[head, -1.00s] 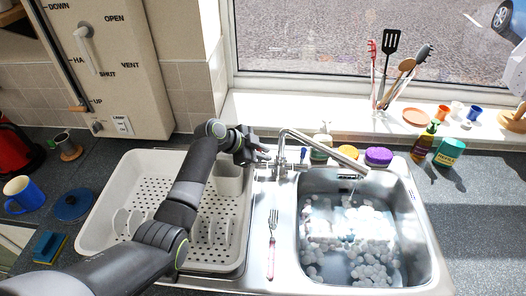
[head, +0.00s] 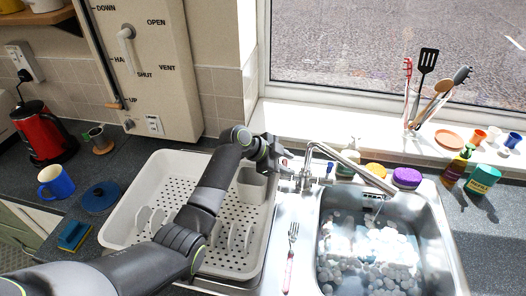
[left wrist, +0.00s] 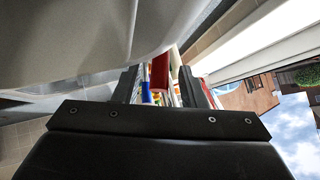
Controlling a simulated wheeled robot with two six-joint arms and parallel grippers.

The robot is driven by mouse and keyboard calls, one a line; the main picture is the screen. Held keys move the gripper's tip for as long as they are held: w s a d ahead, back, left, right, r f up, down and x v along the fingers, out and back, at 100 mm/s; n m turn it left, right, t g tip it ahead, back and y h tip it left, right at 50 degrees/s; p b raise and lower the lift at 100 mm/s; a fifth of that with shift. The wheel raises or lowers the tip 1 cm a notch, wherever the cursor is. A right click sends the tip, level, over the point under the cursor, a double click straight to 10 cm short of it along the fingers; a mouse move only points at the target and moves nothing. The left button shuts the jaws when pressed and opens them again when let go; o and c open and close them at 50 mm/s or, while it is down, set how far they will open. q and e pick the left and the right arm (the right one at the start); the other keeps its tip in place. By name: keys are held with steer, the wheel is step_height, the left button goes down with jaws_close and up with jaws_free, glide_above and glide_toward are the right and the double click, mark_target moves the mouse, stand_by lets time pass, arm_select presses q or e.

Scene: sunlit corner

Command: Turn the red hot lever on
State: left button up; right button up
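The chrome mixer tap (head: 345,165) stands behind the sink, with its spout reaching right over the basin. A small red part, apparently the hot lever (head: 286,162), shows at the left of the tap, partly hidden by my gripper. A blue lever part (head: 330,167) is on the tap's right side. My left gripper (head: 279,152) is just left of the tap, above the rear right corner of the drying rack. In the left wrist view its fingers (left wrist: 160,88) are apart, with red and blue shapes between them; I cannot tell whether they touch anything. My right gripper is out of view.
The white drying rack (head: 130,205) lies under my left arm. The sink basin (head: 440,240) holds water and pale round shapes. A fork (head: 290,260) lies between them. A red kettle (head: 45,133) is far left.

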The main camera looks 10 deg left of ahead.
arm_select(q)
steer(key=b+v, duration=0.4)
steer(key=v, duration=1.2)
steer(key=shift+a, duration=0.15)
steer(key=shift+s+r, duration=0.1)
